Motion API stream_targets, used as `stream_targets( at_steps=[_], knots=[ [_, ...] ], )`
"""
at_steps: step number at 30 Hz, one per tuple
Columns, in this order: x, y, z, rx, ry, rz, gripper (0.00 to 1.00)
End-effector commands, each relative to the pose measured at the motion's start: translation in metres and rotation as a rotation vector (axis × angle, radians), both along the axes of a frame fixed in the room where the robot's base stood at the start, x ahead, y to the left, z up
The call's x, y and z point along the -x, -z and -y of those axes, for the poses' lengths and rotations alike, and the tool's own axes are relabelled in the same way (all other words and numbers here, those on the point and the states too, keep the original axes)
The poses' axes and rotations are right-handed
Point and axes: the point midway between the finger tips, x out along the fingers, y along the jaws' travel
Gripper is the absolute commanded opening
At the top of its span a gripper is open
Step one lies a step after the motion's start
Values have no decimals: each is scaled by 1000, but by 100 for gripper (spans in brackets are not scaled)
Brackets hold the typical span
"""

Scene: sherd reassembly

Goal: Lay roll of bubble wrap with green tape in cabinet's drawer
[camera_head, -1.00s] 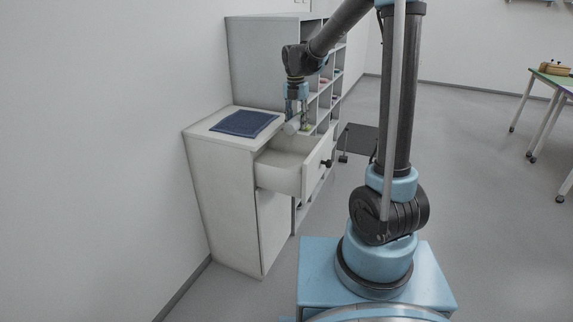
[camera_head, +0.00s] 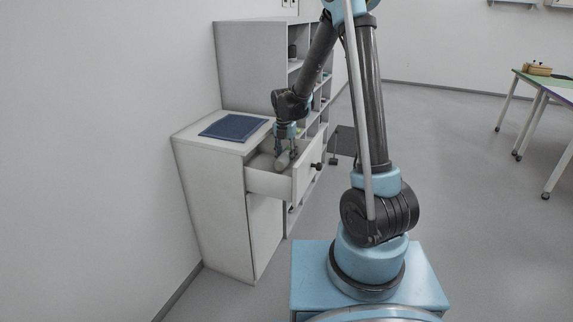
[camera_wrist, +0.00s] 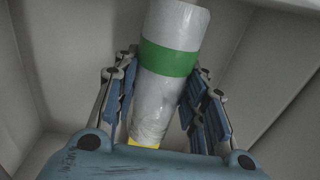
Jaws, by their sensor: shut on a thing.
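The roll of bubble wrap (camera_wrist: 178,28) is whitish, with a green tape band around it and a bit of yellow at its near end. My gripper (camera_wrist: 165,95) is shut on the roll, with a finger on each side of it. In the head view my gripper (camera_head: 284,158) points down inside the open drawer (camera_head: 268,184), and the roll (camera_head: 281,163) shows small between the fingers. The drawer's pale inner walls surround the roll in the wrist view. I cannot tell whether the roll touches the drawer floor. The drawer is pulled out of the white cabinet (camera_head: 212,195).
A folded dark blue cloth or mat (camera_head: 233,127) lies on the cabinet top. A grey shelf unit (camera_head: 252,68) stands behind the drawer. The drawer front has a dark knob (camera_head: 316,166). A table (camera_head: 550,85) stands far right, with clear floor between.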

Motion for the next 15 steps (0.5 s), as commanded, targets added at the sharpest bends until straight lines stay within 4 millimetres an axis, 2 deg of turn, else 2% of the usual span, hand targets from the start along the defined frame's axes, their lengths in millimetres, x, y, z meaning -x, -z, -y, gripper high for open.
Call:
stream_targets(
  at_steps=[7,15],
  knots=[
    [-1,29,0,0,0,0,19],
    [0,32,0,0,0,0,19]
  ],
)
